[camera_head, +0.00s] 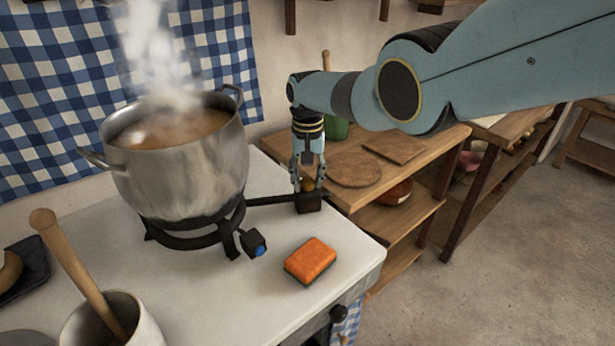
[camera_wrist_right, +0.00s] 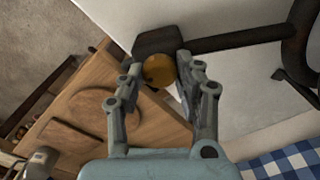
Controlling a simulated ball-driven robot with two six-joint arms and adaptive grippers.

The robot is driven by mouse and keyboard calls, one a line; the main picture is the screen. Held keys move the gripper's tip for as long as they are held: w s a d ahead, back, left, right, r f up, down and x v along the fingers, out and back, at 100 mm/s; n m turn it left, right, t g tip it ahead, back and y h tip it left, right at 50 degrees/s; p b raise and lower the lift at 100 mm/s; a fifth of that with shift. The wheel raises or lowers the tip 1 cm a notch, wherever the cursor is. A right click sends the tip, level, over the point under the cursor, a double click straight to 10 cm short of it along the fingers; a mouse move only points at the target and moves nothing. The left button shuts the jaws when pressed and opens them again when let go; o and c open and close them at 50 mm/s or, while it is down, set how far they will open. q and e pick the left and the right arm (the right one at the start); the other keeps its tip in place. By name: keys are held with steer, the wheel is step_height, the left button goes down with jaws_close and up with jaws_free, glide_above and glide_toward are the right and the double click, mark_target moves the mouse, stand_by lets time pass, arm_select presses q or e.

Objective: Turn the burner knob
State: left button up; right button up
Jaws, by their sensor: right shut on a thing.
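The burner knob is a round brass-coloured knob (camera_wrist_right: 158,70) on a dark block at the end of the burner's black arm. In the head view the knob (camera_head: 308,185) shows small between my fingers, above the dark block (camera_head: 308,203). My right gripper (camera_head: 307,180) points down from above and is shut on the knob; in the wrist view its fingertips (camera_wrist_right: 160,76) lie on either side of it. The burner (camera_head: 190,238) stands on the white counter under a steaming metal pot (camera_head: 185,165). My left gripper is not in view.
An orange sponge (camera_head: 310,261) lies on the counter in front of the knob. A crock (camera_head: 145,330) with a wooden spoon stands at the lower left. A wooden shelf unit (camera_head: 430,150) with round and square boards is to the right. A blue checked cloth (camera_head: 60,90) hangs behind.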

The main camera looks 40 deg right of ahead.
mark_target(308, 179)
steer(key=shift+m, duration=0.3)
stand_by(0.4)
steer(key=o, duration=1.2)
steer(key=shift+c, duration=0.2)
step_height(308, 179, up, 12)
